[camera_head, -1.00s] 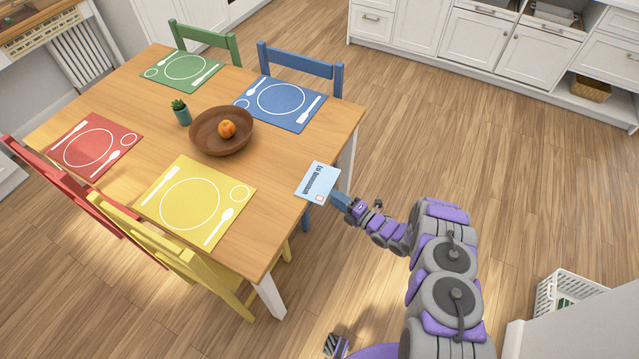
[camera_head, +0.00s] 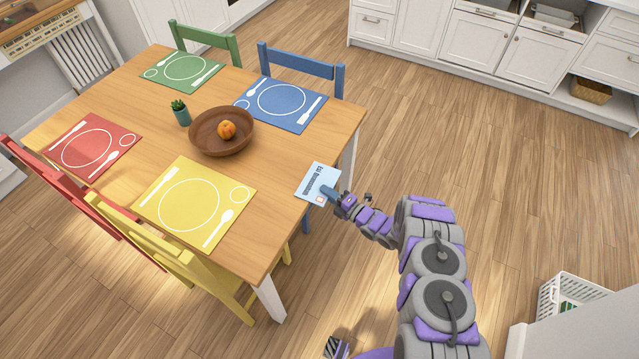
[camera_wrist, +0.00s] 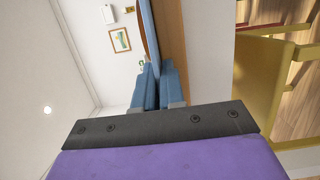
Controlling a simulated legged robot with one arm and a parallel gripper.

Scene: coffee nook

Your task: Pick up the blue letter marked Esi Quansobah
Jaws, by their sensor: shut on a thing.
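The pale blue letter (camera_head: 312,178) lies at the right edge of the table, partly overhanging it. Dark writing on it reads like "Esi Quansobah", and a small reddish stamp mark shows near its lower corner. My gripper (camera_head: 328,190) is shut on the letter's right-hand part, one blue finger showing over its top face. In the wrist view, my gripper's blue fingers (camera_wrist: 158,72) sit close together, with the letter (camera_wrist: 148,32) seen edge-on as a thin blue strip running out from between them. I cannot tell whether the letter is clear of the tabletop.
The wooden table (camera_head: 275,222) holds a brown bowl (camera_head: 205,142) with an orange fruit, a small plant (camera_head: 181,113), and red, yellow, green and blue placemats. Coloured chairs stand around it. Open floor (camera_head: 440,130) lies right of the table. A white basket (camera_head: 560,298) stands at lower right.

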